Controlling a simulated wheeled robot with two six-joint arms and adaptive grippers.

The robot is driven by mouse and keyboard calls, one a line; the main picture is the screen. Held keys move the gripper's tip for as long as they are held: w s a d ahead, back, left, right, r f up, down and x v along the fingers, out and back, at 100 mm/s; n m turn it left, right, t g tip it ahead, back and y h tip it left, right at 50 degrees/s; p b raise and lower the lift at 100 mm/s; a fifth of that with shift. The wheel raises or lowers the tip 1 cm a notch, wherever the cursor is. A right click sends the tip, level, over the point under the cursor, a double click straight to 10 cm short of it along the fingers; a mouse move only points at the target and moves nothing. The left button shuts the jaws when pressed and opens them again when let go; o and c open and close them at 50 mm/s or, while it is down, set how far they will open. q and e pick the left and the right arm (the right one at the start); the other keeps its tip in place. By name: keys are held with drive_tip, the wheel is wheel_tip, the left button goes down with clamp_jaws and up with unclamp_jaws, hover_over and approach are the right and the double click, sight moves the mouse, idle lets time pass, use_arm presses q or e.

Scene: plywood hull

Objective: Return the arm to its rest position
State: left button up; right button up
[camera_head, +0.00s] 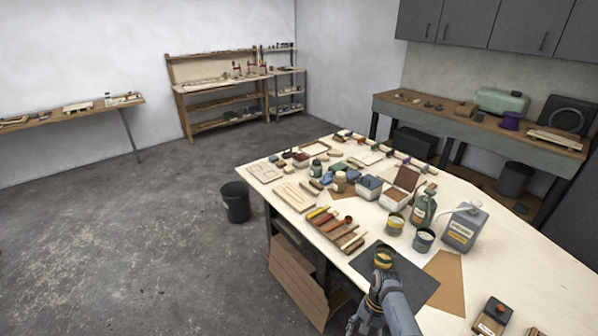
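One of my arms comes in from the bottom edge, right of centre; I take it for my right arm. Its gripper (365,322) hangs low at the table's front edge, partly cut off by the frame, and its fingers are too small and dark to read. The arm's bend is just in front of a yellow-banded tin (384,256) on a dark mat (416,284); I cannot tell whether they touch. My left gripper is not in view.
The pale worktable (540,262) is crowded with a tool tray (337,229), tins, a grey jug (463,228) and boxes. A brown panel (297,282) leans below its left side. A black bucket (236,202) stands on the floor. Open concrete floor lies to the left.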

drive_tip(key=s+d+f+n+t+h+b, duration=0.1)
drive_tip(key=s+d+f+n+b, duration=0.15)
drive_tip(key=s+f, duration=0.9)
drive_tip(key=s+d+f+n+t+h+b, duration=0.1)
drive_tip(key=s+d+f+b, duration=0.25)
drive_tip(key=s+f, duration=0.8)
use_arm(q)
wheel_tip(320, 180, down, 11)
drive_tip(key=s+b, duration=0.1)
drive_tip(key=b, duration=0.3)
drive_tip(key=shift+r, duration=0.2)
use_arm(e)
drive_tip(key=s+d+f+n+t+h, duration=0.1)
drive_tip(key=s+d+f+n, duration=0.2)
drive_tip(key=s+f, duration=1)
drive_tip(key=shift+s+n+t, duration=0.4)
drive_tip(key=shift+s+n, duration=0.15)
drive_tip(key=shift+s, duration=0.6)
